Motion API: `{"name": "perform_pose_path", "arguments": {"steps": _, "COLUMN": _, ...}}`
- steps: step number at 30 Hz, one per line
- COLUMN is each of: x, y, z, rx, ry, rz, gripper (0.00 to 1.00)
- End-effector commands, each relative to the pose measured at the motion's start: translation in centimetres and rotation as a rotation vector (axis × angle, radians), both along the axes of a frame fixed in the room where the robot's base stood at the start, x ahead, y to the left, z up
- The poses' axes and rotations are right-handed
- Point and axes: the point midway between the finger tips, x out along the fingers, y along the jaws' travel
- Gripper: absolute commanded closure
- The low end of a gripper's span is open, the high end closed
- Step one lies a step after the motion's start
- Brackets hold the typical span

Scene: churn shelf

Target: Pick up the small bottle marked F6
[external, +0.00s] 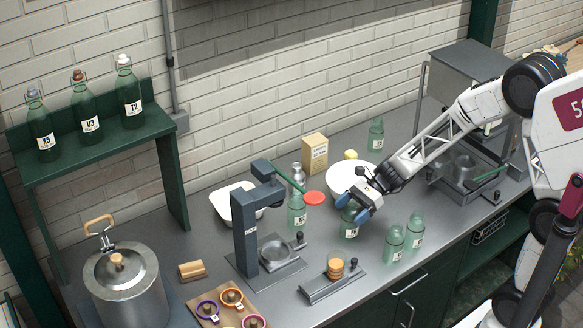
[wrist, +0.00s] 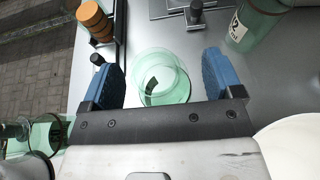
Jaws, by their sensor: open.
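Several small green glass bottles stand on the grey counter, and none of their labels reads clearly as F6. One bottle (external: 349,228) stands directly under my gripper (external: 361,207) in the external view, with its label too small to read. In the wrist view, my gripper (wrist: 162,80) is open, with its blue fingers on either side of a green bottle (wrist: 163,84) seen from above. I see a gap on both sides, and its label is hidden. Other small bottles stand to the right, at the front (external: 394,245) and beside it (external: 416,231).
Another small bottle (external: 297,212) stands left of my gripper, by a red disc (external: 314,198). A white bowl (external: 345,177) sits close behind. A holder with orange-brown discs (external: 335,268) is in front. A press (external: 245,235) stands at left. Large bottles (external: 85,115) stand on a shelf.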

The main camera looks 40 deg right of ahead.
Motion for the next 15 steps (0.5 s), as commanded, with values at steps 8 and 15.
{"name": "perform_pose_path", "arguments": {"steps": 8, "x": 0.0, "y": -0.01, "z": 0.01, "rx": 0.0, "ry": 0.0, "rz": 0.0, "gripper": 0.31}}
{"name": "perform_pose_path", "arguments": {"steps": 15, "x": 0.0, "y": -0.01, "z": 0.0, "rx": 0.0, "ry": 0.0, "rz": 0.0, "gripper": 0.68}}
